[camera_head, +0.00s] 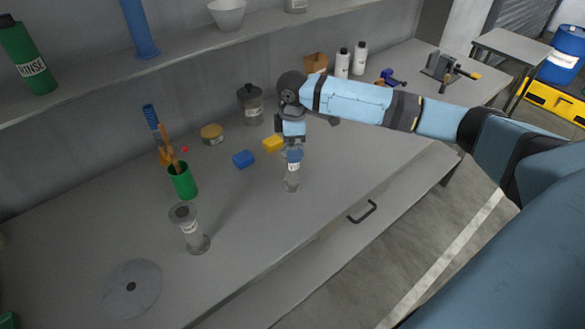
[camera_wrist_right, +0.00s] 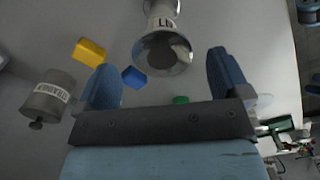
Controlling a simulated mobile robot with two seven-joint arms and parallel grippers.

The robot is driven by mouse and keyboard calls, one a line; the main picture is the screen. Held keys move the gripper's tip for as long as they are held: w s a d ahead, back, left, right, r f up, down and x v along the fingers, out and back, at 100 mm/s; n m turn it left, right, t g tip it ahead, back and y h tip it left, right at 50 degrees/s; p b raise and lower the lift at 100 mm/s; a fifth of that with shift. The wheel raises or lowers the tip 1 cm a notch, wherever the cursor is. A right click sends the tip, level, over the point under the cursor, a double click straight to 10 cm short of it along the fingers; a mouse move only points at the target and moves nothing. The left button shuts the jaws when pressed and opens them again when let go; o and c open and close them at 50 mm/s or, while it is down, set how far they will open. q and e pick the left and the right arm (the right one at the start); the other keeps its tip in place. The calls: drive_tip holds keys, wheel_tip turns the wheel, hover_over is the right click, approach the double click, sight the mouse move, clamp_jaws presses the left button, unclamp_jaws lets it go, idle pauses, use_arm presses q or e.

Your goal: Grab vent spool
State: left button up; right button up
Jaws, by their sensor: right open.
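Two clear flanged spools with pale labels stand upright on the grey bench in the head view. One spool (camera_head: 292,178) is directly below my right gripper (camera_head: 293,150); the other spool (camera_head: 191,231) stands to the left, nearer the front. I cannot read a "vent" label on either. In the right wrist view, a flanged spool (camera_wrist_right: 163,50) with a label starting "LI" shows beyond and between the fingers of my right gripper (camera_wrist_right: 160,62). The gripper is open, with a finger on each side and nothing held. My left gripper is not in view.
A yellow block (camera_head: 272,143), a blue block (camera_head: 243,159), a lidded grey pot (camera_head: 251,105) and a green cup (camera_head: 182,182) with tools stand nearby. A grey disc (camera_head: 132,287) lies at the front left. A shelf (camera_head: 185,60) runs along the back. The bench right of the near spool is clear.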

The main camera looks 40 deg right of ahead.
sight(292, 169)
drive_tip(key=shift+a+f+p, duration=0.15)
drive_tip(key=shift+f+p, duration=0.35)
drive_tip(key=shift+f, duration=2.25)
drive_tip(key=c, duration=1.1)
drive_tip(key=shift+r, duration=0.1)
